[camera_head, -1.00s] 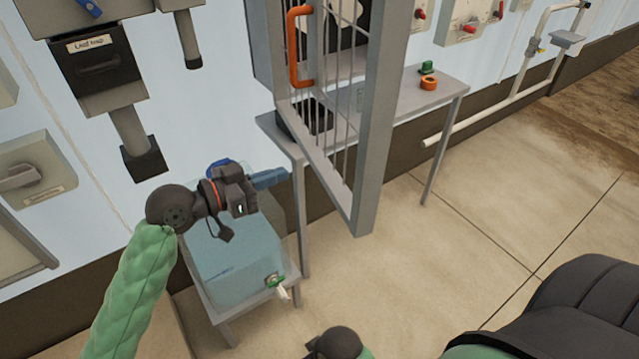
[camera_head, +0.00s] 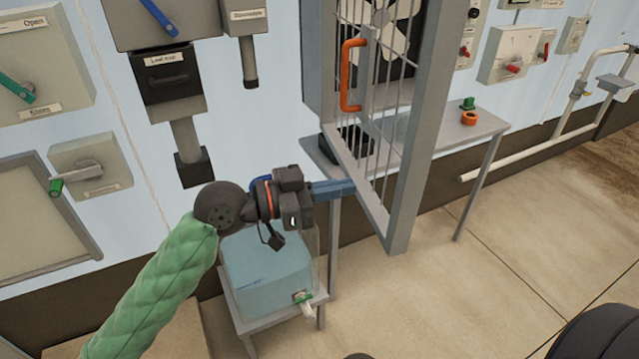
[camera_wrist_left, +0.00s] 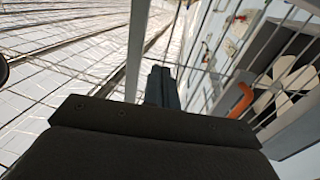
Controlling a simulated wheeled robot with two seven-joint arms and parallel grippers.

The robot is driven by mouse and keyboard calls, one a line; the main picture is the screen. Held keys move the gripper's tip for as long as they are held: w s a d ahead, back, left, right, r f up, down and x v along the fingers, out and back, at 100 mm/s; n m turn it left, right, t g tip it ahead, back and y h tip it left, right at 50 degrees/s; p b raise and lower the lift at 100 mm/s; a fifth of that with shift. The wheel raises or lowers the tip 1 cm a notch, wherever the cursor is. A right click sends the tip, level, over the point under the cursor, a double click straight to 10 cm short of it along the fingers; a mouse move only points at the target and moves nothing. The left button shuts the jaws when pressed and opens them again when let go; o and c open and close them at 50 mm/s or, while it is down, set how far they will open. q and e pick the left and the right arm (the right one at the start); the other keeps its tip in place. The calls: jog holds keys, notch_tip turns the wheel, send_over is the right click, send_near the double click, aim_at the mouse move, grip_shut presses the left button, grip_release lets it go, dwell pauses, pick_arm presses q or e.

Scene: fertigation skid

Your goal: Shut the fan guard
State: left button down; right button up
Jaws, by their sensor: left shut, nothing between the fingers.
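The fan guard (camera_head: 425,130) is a grey barred frame with an orange handle (camera_head: 346,75). It stands swung out from the fan housing, with the fan (camera_head: 398,30) partly seen behind its bars. My left gripper (camera_head: 345,188) is shut and empty, its blue-grey fingers pointing right at the guard's lower left edge, below the handle. I cannot tell whether they touch. In the left wrist view the shut fingers (camera_wrist_left: 160,85) point ahead between a grey guard post (camera_wrist_left: 136,50) and the orange handle (camera_wrist_left: 241,100). My right gripper is not seen.
A bluish tank (camera_head: 265,270) on a small stand sits below my left gripper. A grey table (camera_head: 485,125) behind the guard holds an orange ring (camera_head: 469,118) and a green item. Wall boxes line the left. The floor to the right of the guard is open.

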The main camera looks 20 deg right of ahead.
aim_at(384, 180)
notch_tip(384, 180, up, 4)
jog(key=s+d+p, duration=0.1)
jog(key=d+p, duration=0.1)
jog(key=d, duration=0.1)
pick_arm(q)
jog(key=d, duration=0.8)
jog(key=shift+s+p, duration=0.45)
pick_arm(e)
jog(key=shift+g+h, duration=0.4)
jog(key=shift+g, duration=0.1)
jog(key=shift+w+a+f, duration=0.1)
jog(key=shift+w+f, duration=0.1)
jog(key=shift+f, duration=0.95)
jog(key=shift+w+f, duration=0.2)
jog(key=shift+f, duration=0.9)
pick_arm(q)
jog(key=shift+d, duration=0.1)
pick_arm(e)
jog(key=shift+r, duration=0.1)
